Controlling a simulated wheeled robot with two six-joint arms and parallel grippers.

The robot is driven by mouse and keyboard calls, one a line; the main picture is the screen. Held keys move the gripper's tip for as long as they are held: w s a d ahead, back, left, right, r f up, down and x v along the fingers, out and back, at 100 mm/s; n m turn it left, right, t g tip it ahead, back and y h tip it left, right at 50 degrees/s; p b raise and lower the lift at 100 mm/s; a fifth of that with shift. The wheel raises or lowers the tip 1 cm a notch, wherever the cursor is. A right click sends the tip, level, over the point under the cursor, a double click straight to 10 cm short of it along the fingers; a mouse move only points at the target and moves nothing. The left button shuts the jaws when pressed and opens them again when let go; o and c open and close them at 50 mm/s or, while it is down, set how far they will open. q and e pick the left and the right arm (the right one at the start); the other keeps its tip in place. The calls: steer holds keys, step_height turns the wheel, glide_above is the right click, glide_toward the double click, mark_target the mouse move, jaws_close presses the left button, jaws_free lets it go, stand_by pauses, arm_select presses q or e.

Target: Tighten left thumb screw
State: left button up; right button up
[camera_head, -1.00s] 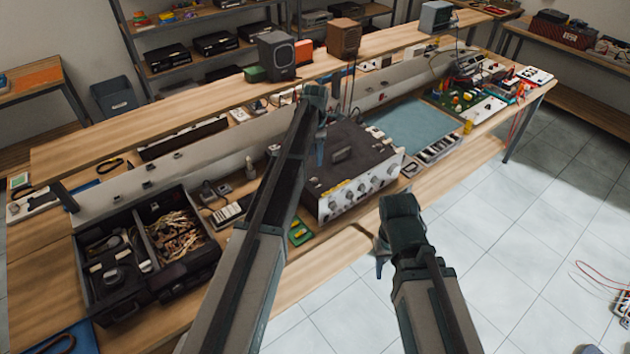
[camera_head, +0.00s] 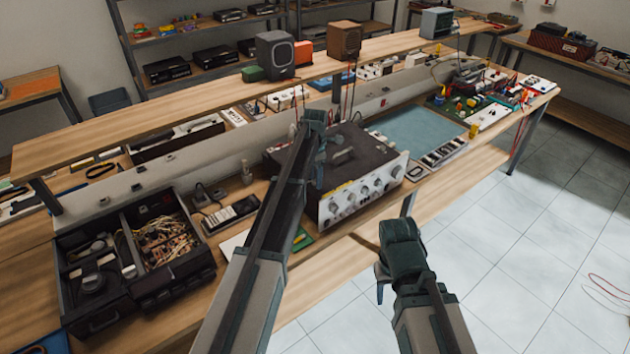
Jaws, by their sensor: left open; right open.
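The hifi unit (camera_head: 366,195) has a dark top and a silver front with several round knobs, and sits on the wooden bench in the middle of the head view. I cannot make out the left thumb screw; it is too small or hidden. My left gripper (camera_head: 319,172) is open, pointing down at the left part of the hifi unit's top. Whether it touches the unit I cannot tell. My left arm covers part of the unit's left side. My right gripper (camera_head: 380,287) is open and empty, in front of the bench's front edge, low in the view.
A handheld meter (camera_head: 231,214) lies left of the unit. A blue mat (camera_head: 418,133) and a parts tray (camera_head: 444,152) lie to its right. A raised shelf (camera_head: 200,116) runs behind. The tiled floor at right is mostly clear.

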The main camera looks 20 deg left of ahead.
arm_select(q)
jaws_close()
